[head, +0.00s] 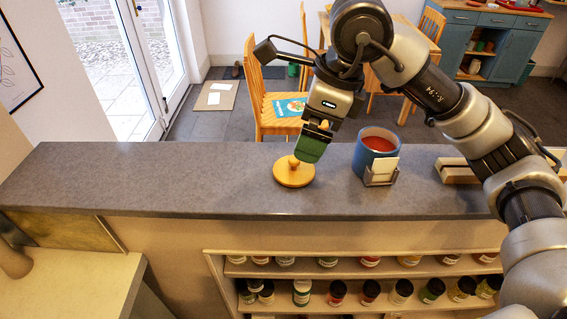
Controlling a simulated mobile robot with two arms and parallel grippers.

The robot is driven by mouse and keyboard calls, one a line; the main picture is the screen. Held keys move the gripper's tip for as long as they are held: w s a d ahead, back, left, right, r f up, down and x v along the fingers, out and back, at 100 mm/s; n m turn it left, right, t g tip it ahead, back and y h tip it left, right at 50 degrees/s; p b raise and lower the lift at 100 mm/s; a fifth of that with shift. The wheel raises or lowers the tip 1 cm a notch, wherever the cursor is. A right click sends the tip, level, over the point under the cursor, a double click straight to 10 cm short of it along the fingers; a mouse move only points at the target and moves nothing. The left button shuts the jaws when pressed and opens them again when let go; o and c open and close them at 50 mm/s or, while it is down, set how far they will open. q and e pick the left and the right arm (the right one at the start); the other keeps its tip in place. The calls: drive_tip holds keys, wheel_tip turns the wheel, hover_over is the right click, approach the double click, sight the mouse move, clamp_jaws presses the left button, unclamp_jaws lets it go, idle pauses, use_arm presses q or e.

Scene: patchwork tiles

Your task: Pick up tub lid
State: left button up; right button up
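The tub lid (294,176) is a round wooden disc with a small upright knob, lying flat on the grey counter. My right gripper (312,148) hangs pointing down just above and slightly right of the lid. Its near green finger pad faces the camera and hides the far finger, so the opening between them is not clear. The lid's knob shows beside the pad's lower edge; I cannot tell if they touch. A blue tub (368,161) with red contents stands open to the right of the lid. My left gripper is not in view.
A small holder with a blank card (381,172) stands in front of the tub. A pale wooden block (455,172) lies farther right, near my arm. The counter (160,180) is clear to the left. Shelves of jars (370,291) sit below its front edge.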

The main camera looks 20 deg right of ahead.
sight(295, 161)
drive_tip(key=x, duration=0.2)
drive_tip(key=shift+a+f, duration=0.15)
drive_tip(key=shift+f, duration=0.25)
drive_tip(key=shift+w+a+f+p, duration=0.1)
drive_tip(key=shift+a+f+p, duration=0.05)
drive_tip(key=shift+f+p, duration=0.2)
drive_tip(key=p+x, duration=0.1)
drive_tip(key=x, duration=0.2)
drive_tip(key=shift+a+f, duration=0.2)
drive_tip(key=shift+a, duration=0.05)
drive_tip(key=shift+w+a+f, duration=0.1)
drive_tip(key=shift+f, duration=0.3)
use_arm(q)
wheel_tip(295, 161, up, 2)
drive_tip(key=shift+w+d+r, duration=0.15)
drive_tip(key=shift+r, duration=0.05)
use_arm(e)
drive_tip(key=c, duration=0.8)
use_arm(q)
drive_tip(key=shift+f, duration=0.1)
use_arm(e)
drive_tip(key=shift+r, duration=0.1)
